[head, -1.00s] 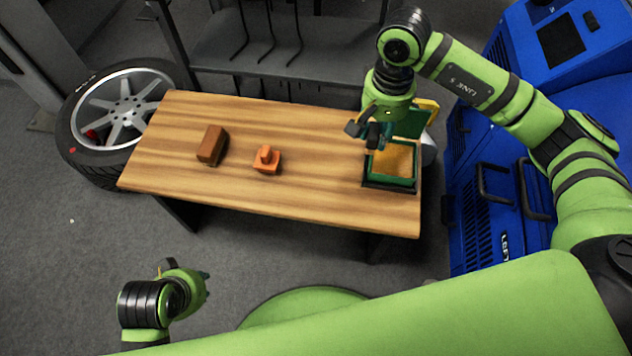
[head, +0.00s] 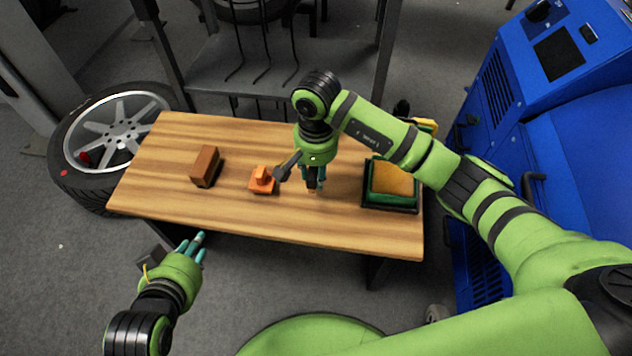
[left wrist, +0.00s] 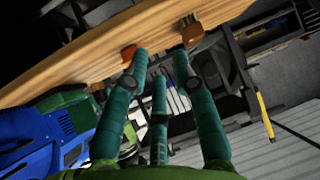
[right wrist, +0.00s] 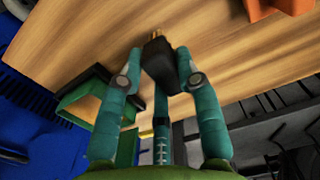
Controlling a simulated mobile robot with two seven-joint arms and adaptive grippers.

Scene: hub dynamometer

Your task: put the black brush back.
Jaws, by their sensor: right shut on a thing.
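The black brush (right wrist: 160,66), a dark body with a tan tip, is between the fingers of my right gripper (right wrist: 158,75) in the right wrist view. In the head view my right gripper (head: 315,188) points down over the table, between the orange piece and the green box; the brush is mostly hidden there. The green box (head: 390,207) with a tan inside stands at the table's right end. My left gripper (head: 195,246) is empty with its fingers apart, off the table's front edge; its fingers also show in the left wrist view (left wrist: 160,75).
An orange knobbed piece (head: 262,181) and a brown block (head: 206,166) stand on the left half of the wooden table (head: 240,215). A wheel (head: 110,130) lies at the left, a blue machine (head: 540,120) stands at the right. The table's front middle is clear.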

